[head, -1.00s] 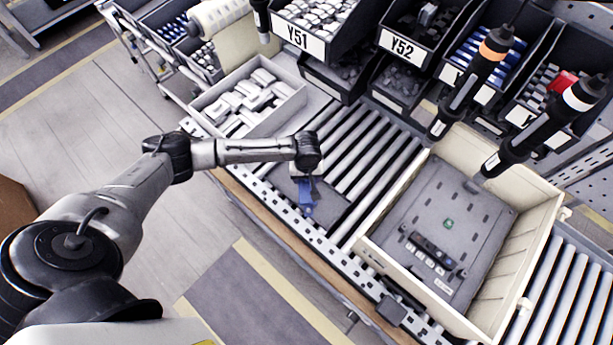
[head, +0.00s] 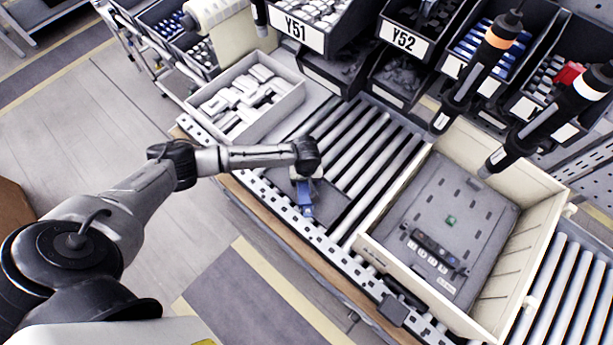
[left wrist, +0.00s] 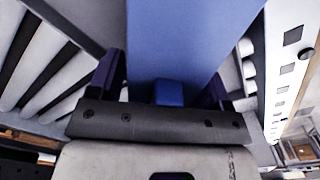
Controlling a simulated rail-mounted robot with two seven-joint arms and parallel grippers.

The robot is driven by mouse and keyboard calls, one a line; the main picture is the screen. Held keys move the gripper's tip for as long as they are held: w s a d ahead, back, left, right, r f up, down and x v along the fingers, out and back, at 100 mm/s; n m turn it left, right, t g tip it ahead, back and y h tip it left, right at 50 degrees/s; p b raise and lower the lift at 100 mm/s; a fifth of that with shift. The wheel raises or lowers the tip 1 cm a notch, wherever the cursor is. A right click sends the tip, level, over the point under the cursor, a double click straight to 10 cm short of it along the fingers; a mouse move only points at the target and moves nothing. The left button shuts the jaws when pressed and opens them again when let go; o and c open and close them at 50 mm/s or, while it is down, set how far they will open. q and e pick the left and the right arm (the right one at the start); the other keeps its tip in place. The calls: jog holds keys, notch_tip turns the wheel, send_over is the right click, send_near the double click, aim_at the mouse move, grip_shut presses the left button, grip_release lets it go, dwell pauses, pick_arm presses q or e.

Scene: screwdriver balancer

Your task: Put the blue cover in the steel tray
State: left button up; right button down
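The blue cover (head: 306,198) shows below my left wrist in the head view, over a dark grey flat plate (head: 333,204) on the roller conveyor. I cannot tell whether it touches that plate. My left gripper (head: 305,180) points down there. In the left wrist view the blue cover (left wrist: 190,40) fills the space between the two dark fingers of the gripper (left wrist: 165,88), which appear shut on it. The cover's lower end is out of that view. I cannot tell for sure which surface is the steel tray; the plate is one candidate. My right gripper is not in view.
A grey box of white parts (head: 192,102) stands behind my left gripper. A cream crate (head: 548,232) holding a grey panel (head: 470,205) stands to the right. Two hanging screwdrivers (head: 470,80) (head: 540,125) reach over the crate. Bare rollers (head: 365,150) lie between.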

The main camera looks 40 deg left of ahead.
pick_arm(q)
jog(key=shift+o, duration=1.2)
jog(key=shift+s+f, duration=0.25)
jog(key=shift+f, duration=0.05)
jog(key=shift+r, duration=0.15)
jog(key=r+p, duration=0.2)
jog(key=r, duration=1.2)
jog(key=shift+w+r+p, duration=0.1)
jog(key=shift+w+p, duration=0.1)
jog(key=shift+p, duration=0.15)
